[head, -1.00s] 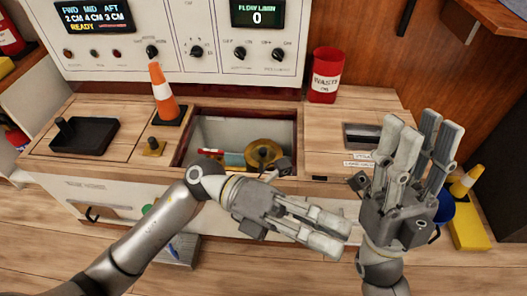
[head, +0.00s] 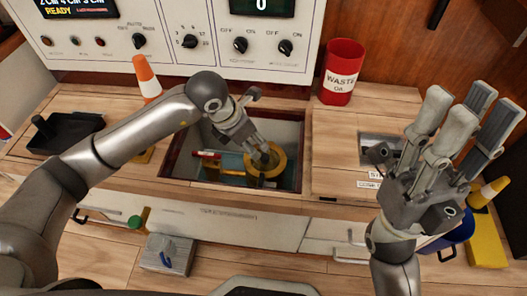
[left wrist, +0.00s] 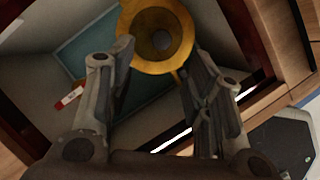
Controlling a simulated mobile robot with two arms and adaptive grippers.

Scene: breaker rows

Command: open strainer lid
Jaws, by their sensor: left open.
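The strainer lid looks to be the round brass piece (head: 268,168) in the recessed bay of the counter; it also shows in the left wrist view (left wrist: 183,22). My left gripper (head: 264,152) reaches down into the bay over it. In the left wrist view its open fingers (left wrist: 150,80) point toward the brass piece, one on each side of its lower edge, and nothing is held between them. Whether they touch it I cannot tell. My right gripper (head: 462,130) is raised over the right of the counter, fingers spread, open and empty.
A red waste oil can (head: 342,72) stands behind right. An orange cone (head: 147,78) and black tray (head: 62,132) are left. The control panel (head: 185,65) rises behind.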

